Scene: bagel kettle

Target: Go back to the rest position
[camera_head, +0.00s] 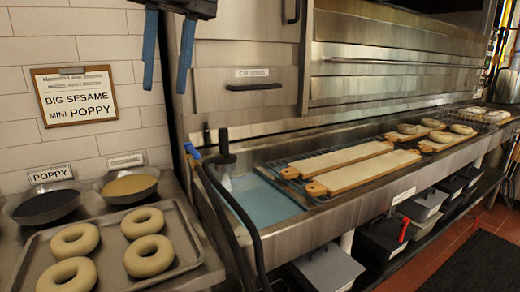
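My gripper (169,52) hangs at the top of the head camera view, its two blue fingers spread apart with nothing between them. It is in front of the tiled wall and steel cabinet, apart from everything on the counter. Several pale bagels lie on a metal tray (197,238) at the lower left, below my gripper. Behind the tray are a bowl of dark seeds (46,206) labelled POPPY and a bowl of tan seeds (130,186).
A clipboard (75,97) on the wall reads BIG SESAME, MINI POPPY. Two long boards (340,166) lie on the steel counter. More bagels on boards (428,133) are farther right. A black hose (240,215) curves up beside the tray. Bins (328,268) stand below the counter.

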